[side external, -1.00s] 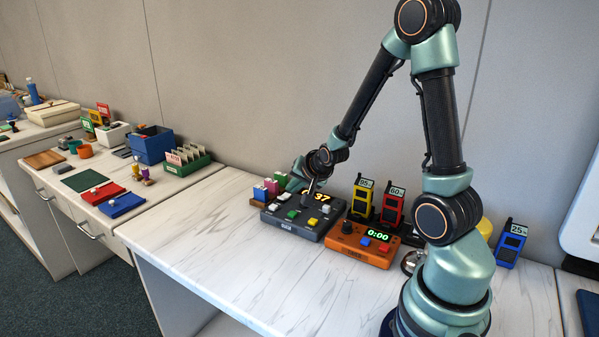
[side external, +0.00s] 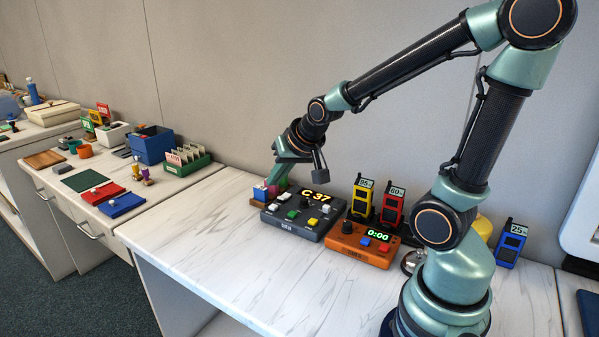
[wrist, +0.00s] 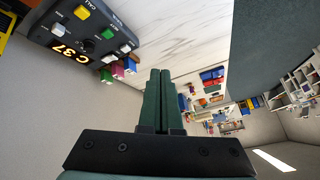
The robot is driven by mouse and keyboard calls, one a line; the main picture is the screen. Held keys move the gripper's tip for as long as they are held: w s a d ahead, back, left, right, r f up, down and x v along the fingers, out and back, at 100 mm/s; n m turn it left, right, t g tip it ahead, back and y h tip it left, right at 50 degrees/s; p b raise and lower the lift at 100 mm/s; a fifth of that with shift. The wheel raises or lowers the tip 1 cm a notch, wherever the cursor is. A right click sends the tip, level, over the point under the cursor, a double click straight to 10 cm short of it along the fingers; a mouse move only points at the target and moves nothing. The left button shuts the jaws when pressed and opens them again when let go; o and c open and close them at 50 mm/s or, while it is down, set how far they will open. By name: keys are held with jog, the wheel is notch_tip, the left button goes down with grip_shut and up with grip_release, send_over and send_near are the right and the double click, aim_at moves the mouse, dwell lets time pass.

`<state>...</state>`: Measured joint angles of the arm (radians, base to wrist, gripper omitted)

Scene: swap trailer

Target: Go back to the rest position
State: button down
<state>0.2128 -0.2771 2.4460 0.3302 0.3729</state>
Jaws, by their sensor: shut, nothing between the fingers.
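My gripper (side external: 272,187) is shut and empty. In the side external view it hangs in the air at the left rear of the dark grey button box, beside the small coloured blocks. In the wrist view its two green fingers (wrist: 158,75) lie together with nothing between them. My arm is bent, with the elbow high at the upper right. The button box (side external: 283,232) carries several buttons and a lit display (side external: 316,193) reading "C 37". The box also shows at the upper left of the wrist view (wrist: 108,62).
An orange timer box (side external: 352,254) reads 0:00. Yellow (side external: 362,205) and red (side external: 391,212) handsets stand behind it, and a blue one (side external: 511,245) stands right. Small coloured blocks (side external: 261,192) sit by the button box. The marble counter's front (side external: 230,270) is clear.

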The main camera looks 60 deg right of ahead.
jog(key=s+a+r+n+g+y, duration=0.1)
jog(key=s+a+r+n, duration=0.4)
jog(key=s+a, duration=0.3)
jog(key=shift+s+r+n+g+y, duration=0.15)
jog(key=shift+s+n+g+y, duration=0.15)
jog(key=shift+s+n, duration=0.45)
